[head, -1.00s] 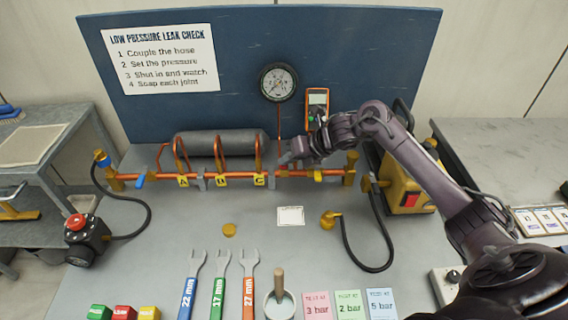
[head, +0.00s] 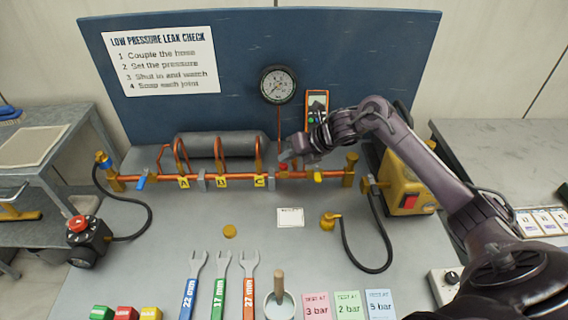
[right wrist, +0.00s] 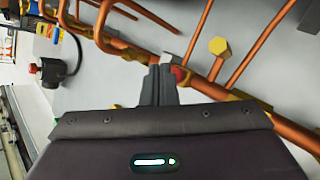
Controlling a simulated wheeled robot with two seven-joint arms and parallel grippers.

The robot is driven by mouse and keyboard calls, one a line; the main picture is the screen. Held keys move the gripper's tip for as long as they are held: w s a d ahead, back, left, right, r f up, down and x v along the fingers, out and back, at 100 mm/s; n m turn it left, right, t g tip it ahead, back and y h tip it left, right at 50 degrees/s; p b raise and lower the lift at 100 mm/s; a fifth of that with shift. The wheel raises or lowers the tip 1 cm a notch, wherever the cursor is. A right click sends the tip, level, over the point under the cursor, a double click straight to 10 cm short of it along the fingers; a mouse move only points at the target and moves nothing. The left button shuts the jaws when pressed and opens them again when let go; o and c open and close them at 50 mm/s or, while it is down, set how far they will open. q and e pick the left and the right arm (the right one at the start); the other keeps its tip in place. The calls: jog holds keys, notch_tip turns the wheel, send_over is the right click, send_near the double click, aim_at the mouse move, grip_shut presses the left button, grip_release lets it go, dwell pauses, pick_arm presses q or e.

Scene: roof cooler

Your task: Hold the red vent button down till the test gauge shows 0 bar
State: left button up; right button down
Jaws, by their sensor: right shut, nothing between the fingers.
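The red vent button (head: 283,167) is a small red cap on the copper pipe, right of the C tag. In the right wrist view the red button (right wrist: 180,75) shows just right of the fingertips. My right gripper (head: 288,157) is shut and empty, with its tips close above the button. Its shut fingers also show in the right wrist view (right wrist: 162,78); I cannot tell whether they touch the button. The round test gauge (head: 278,84) hangs on the blue board; its reading is too small to tell. My left gripper is not in view.
The pipe carries a blue-handled valve (head: 142,180) and a yellow-handled valve (head: 318,176). A yellow unit (head: 407,180) stands right, under my right arm. A black unit with a red knob (head: 77,224) stands left. Several wrenches and cards lie in front.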

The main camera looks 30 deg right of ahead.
jog(key=shift+r+p, duration=1.6)
jog(key=shift+r, duration=1)
jog(key=shift+f, duration=0.1)
